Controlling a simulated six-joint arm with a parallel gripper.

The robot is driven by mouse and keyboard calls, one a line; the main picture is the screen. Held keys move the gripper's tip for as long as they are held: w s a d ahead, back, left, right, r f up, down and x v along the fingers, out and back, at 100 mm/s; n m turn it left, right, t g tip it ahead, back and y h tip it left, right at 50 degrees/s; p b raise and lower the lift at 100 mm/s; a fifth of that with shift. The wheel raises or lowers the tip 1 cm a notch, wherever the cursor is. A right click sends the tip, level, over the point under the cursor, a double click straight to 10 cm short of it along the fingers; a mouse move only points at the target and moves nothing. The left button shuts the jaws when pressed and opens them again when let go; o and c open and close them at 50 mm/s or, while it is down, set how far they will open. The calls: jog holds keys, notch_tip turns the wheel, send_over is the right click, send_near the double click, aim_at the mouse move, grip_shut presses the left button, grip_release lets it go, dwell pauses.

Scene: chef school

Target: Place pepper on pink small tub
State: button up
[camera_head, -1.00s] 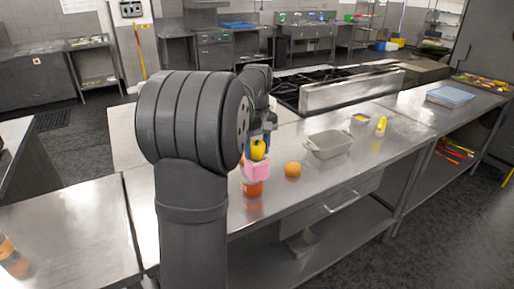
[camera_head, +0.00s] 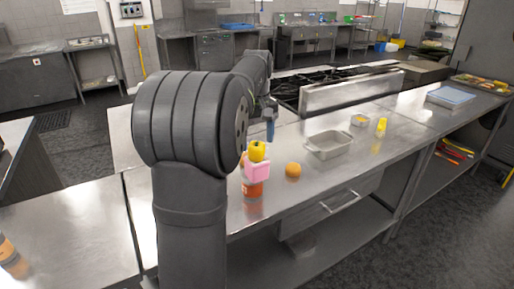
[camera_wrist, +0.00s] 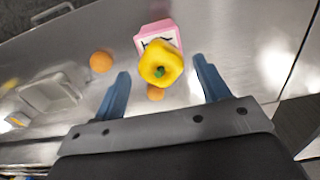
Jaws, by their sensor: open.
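The yellow pepper (camera_head: 257,150) sits on top of the pink small tub (camera_head: 257,172), which appears to stand on or just behind an orange-red container (camera_head: 252,189). In the wrist view the pepper (camera_wrist: 160,63), with its green stem, covers part of the pink tub (camera_wrist: 150,33). My gripper (camera_head: 271,131) is up and to the right of the pepper, clear of it. In the wrist view the blue fingers of my gripper (camera_wrist: 164,82) are spread wide, with nothing gripped between them.
An orange (camera_head: 293,170) lies right of the tub, and another orange object (camera_wrist: 155,93) shows below the pepper. A grey tray (camera_head: 329,145), a small container (camera_head: 360,120) and a yellow bottle (camera_head: 381,127) stand farther right. The stove (camera_head: 350,88) is behind.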

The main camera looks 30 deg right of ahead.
aim_at(257, 145)
notch_tip(257, 145, up, 8)
jog(key=shift+r, duration=0.2)
jog(key=shift+f, duration=0.1)
jog(key=shift+f, duration=4.3)
jog(key=shift+f, duration=0.1)
